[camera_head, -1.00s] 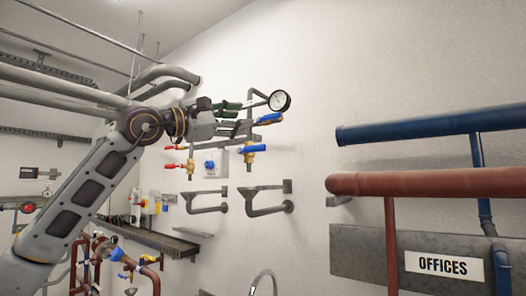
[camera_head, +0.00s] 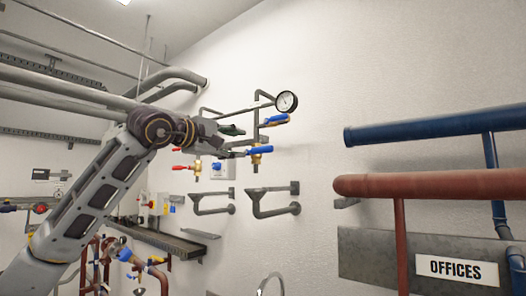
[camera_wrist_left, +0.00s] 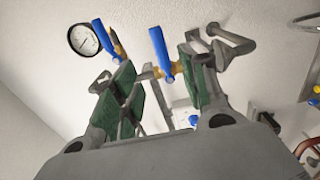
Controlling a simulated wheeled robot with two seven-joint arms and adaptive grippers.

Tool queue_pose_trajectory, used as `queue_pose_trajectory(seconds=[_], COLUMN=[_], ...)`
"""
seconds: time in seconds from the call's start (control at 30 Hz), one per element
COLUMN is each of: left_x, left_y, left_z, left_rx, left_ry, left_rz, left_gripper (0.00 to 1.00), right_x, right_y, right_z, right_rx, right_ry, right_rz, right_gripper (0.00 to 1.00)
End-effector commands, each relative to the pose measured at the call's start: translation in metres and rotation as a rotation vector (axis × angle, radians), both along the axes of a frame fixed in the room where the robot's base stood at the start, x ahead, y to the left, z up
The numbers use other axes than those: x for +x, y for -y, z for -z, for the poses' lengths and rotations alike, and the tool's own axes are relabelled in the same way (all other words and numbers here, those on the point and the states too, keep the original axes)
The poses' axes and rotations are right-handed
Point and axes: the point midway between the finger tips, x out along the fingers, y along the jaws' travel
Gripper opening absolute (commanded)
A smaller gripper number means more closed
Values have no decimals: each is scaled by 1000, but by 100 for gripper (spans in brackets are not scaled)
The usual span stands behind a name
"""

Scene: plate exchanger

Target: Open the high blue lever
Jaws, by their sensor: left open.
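The high blue lever (camera_head: 276,120) is on the pipe just below the round gauge (camera_head: 287,101); it also shows in the left wrist view (camera_wrist_left: 103,36), left of the fingers. A lower blue lever (camera_head: 260,150) sits on a brass valve below it. My left gripper (camera_head: 240,141) is open, with green finger pads, at the left of these levers. In the left wrist view its fingers (camera_wrist_left: 160,82) stand apart, and the lower blue lever (camera_wrist_left: 160,52) appears between them. I cannot tell whether either finger touches it. My right gripper is not in view.
Red-handled valves (camera_head: 180,168) are left of and below the gripper. Grey drain funnels (camera_head: 258,195) are below. Blue (camera_head: 430,128) and red (camera_head: 430,184) pipes and an "OFFICES" sign (camera_head: 456,269) are at the right. The wall between is clear.

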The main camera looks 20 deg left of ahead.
Motion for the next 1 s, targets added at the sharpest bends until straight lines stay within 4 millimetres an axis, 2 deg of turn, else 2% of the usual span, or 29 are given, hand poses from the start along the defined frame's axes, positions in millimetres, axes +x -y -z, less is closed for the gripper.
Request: queue_pose_trajectory(seconds=[0.17, 0.37, 1.0], left_x=[3, 15, 92], left_y=[1, 5, 34], left_z=[0, -1, -2], left_rx=[-1, -2, -4], left_ry=[0, -1, -1], left_rz=[1, 1, 1], left_gripper=[44, 44, 44], right_x=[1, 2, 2], right_y=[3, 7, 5], right_z=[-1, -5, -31], right_rx=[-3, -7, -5], right_ry=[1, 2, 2], right_rz=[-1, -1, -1], right_gripper=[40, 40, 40])
